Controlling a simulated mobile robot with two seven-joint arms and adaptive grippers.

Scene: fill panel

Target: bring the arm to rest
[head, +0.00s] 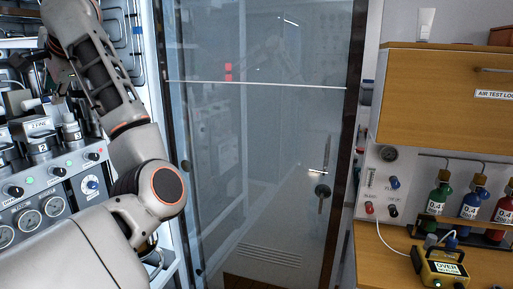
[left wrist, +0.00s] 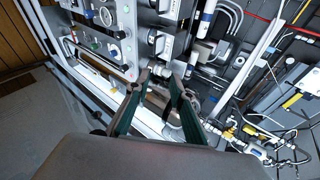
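My left arm (head: 130,130) rises through the left side of the head view, in front of the fill panel (head: 60,185). My left gripper (head: 55,82) is at the upper left, partly hidden behind the arm, near the panel's fittings. In the left wrist view the left gripper (left wrist: 160,76) shows two dark green fingers with a gap between the tips. Nothing is clearly held between them; metal fittings of the panel (left wrist: 105,45) show beyond. I cannot tell the distance to them. My right gripper is not in view.
A glass door (head: 260,150) with a dark handle (head: 322,192) stands in the middle. At right, a wooden cabinet (head: 435,100) hangs above a bench (head: 385,265) with green, blue and red bottles (head: 438,198) and a yellow device (head: 440,267). Hoses and cables (left wrist: 280,135) lie right in the wrist view.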

